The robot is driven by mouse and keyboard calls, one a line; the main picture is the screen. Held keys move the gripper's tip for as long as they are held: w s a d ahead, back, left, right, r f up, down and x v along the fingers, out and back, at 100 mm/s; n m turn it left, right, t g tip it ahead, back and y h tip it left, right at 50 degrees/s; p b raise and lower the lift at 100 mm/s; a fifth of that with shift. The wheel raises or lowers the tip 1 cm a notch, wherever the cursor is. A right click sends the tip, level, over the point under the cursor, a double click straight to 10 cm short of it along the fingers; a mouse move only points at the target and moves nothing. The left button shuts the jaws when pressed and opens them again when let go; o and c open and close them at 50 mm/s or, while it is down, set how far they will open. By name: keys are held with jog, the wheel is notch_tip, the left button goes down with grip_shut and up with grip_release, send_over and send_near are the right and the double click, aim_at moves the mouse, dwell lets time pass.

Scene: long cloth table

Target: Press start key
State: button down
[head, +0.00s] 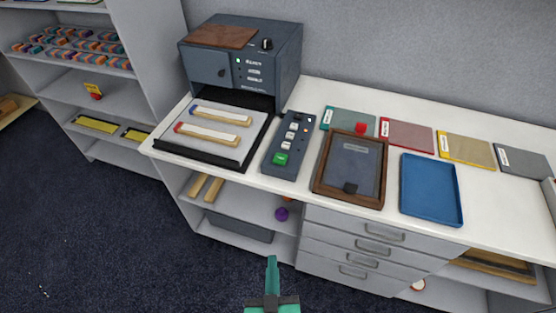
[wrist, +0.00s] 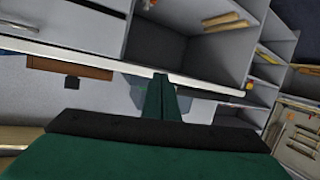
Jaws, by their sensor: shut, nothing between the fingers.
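A dark grey key panel (head: 273,157) lies on the white table in the head view, right of the machine's tray. It has a large green key (head: 280,159) at its near end and several pale keys above it. I cannot read the key labels, so I cannot tell for sure which is the start key. My gripper (head: 271,262) is shut and empty, in front of the table's near edge and apart from the panel.
A blue-grey machine (head: 232,72) stands behind a tray (head: 167,155) holding two strips. Right of the panel are a brown-framed box (head: 319,183), a blue tray (head: 430,190) and several coloured folders. Drawers (head: 350,243) and shelves sit below the tabletop. The floor in front is clear.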

jog(key=w+a+r+m+h, duration=0.1)
jog(key=w+r+m+h, duration=0.4)
jog(key=w+r, duration=1.1)
jog(key=w, duration=0.4)
jog(key=shift+a, duration=0.4)
jog(key=shift+w, duration=0.15)
send_over(278, 167)
jog(key=shift+s+a+f, duration=0.1)
jog(key=shift+s+f, duration=0.1)
jog(key=shift+f, duration=0.35)
jog(key=shift+s+f, duration=0.2)
jog(key=shift+f, duration=0.35)
jog(key=f, duration=0.3)
jog(key=shift+w, duration=0.35)
jog(key=shift+f, duration=0.6)
jog(key=shift+f, duration=0.1)
